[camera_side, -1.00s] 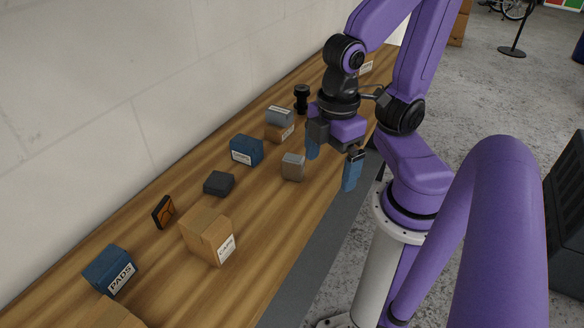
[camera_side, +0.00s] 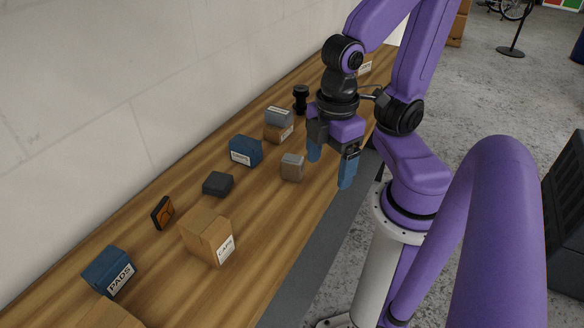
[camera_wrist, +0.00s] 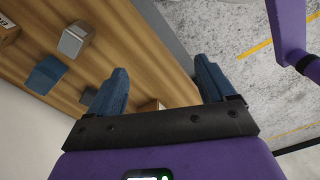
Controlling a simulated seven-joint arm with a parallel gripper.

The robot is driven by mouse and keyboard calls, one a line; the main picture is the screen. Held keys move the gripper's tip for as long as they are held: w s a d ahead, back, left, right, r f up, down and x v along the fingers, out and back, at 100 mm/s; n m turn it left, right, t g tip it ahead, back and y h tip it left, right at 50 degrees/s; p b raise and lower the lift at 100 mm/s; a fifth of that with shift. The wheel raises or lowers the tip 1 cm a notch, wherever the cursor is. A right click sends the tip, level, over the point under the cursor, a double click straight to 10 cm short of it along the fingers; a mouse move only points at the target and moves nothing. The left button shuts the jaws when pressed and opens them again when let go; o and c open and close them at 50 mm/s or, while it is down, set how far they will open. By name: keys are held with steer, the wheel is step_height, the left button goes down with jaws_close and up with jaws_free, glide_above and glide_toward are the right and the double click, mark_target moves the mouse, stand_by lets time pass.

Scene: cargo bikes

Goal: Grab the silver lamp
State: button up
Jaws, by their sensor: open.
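The silver lamp appears to be the small silver-grey block (camera_side: 292,167) standing on the wooden bench, left of my gripper in the side view. In the wrist view the silver block (camera_wrist: 75,40) is at the upper left, outside the fingers. My gripper (camera_side: 331,165) is open, with blue fingers pointing down, above the bench near its front edge. It is apart from the block and holds nothing. Both fingers also show in the wrist view (camera_wrist: 160,88).
A blue box (camera_side: 246,150), a dark box (camera_side: 218,184) and a brown box marked CAPS (camera_side: 208,236) stand to the left. A grey item (camera_side: 279,116) sits on a brown box behind, near a black object (camera_side: 301,98). Bare wood surrounds the silver block.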

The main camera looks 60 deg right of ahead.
steer(key=n+t+h, duration=0.3)
steer(key=n+h, duration=0.4)
steer(key=h, duration=1.1)
glide_toward(295, 158)
steer(key=w+d+r, duration=0.1)
steer(key=d+r, duration=0.3)
steer(key=r, duration=0.3)
step_height(295, 158, down, 9)
steer(key=shift+w+a+r, duration=0.1)
steer(key=shift+w+r, duration=0.05)
steer(key=shift+r, duration=0.05)
steer(key=shift+w+d+r, duration=0.1)
steer(key=shift+w+d, duration=0.1)
steer(key=shift+d, duration=1)
steer(key=shift+w+d+f, duration=0.1)
steer(key=shift+w+d, duration=0.1)
steer(key=shift+d, duration=1.05)
steer(key=shift+w+d+r, duration=0.1)
steer(key=shift+w+d, duration=0.1)
steer(key=shift+d, duration=1)
steer(key=c, duration=1.1)
